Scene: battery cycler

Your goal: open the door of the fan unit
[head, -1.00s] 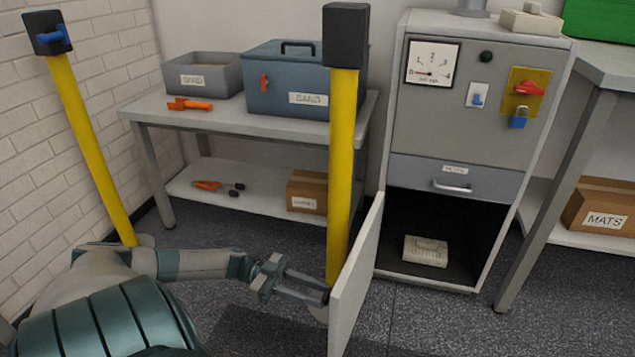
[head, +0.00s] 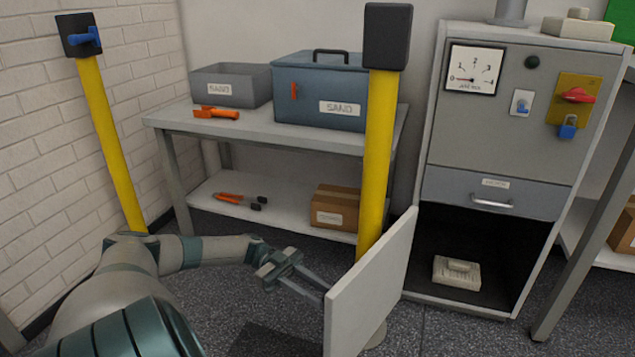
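The fan unit (head: 500,145) is a grey cabinet with a dial, a drawer and an open lower compartment. Its white door (head: 370,285) is hinged at the compartment's left side and stands swung wide out to the left, inner face showing. My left gripper (head: 316,289) reaches in from the left to the door's free edge. Its two fingers show with a gap between them, but the door hides their tips. I cannot tell whether they hold anything behind the door. My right gripper is not in view.
A yellow post (head: 378,160) with a black head stands just behind the door. Another yellow post (head: 108,150) stands by the brick wall. A table (head: 270,127) with a blue box (head: 318,85) is behind. A pale block (head: 457,272) lies in the compartment.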

